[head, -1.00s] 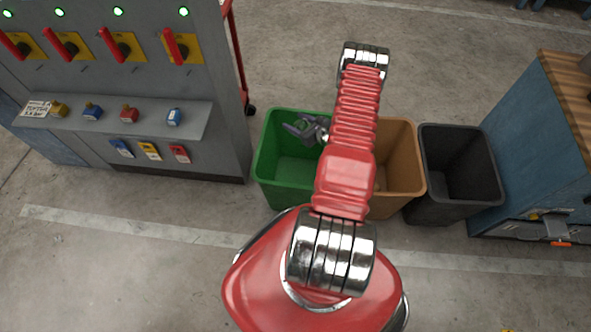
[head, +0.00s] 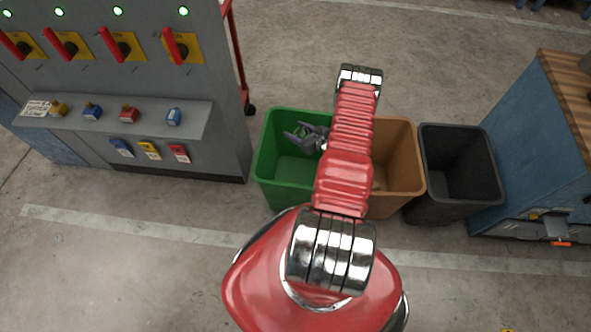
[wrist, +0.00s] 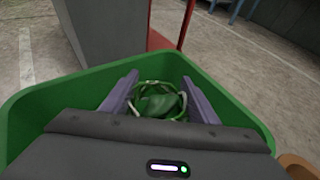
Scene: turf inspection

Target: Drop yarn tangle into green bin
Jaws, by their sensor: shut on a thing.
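The green bin (head: 277,190) stands on the floor left of an orange-brown bin. My gripper (head: 298,131) is over the green bin's opening, towards its far right part, with the red arm reaching across. In the wrist view my gripper (wrist: 160,82) points into the green bin (wrist: 45,100), its two purple-grey fingers on either side of the yarn tangle (wrist: 158,103). The tangle is a loose bundle of green and pale strands, held between the fingers. In the head view the tangle is too small to make out clearly.
The orange-brown bin (head: 401,160) adjoins the green bin, partly behind my arm. A black bin (head: 455,205) stands right of it, beside a blue workbench (head: 520,135). A grey switch cabinet (head: 215,95) stands close on the left. The floor in front is clear.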

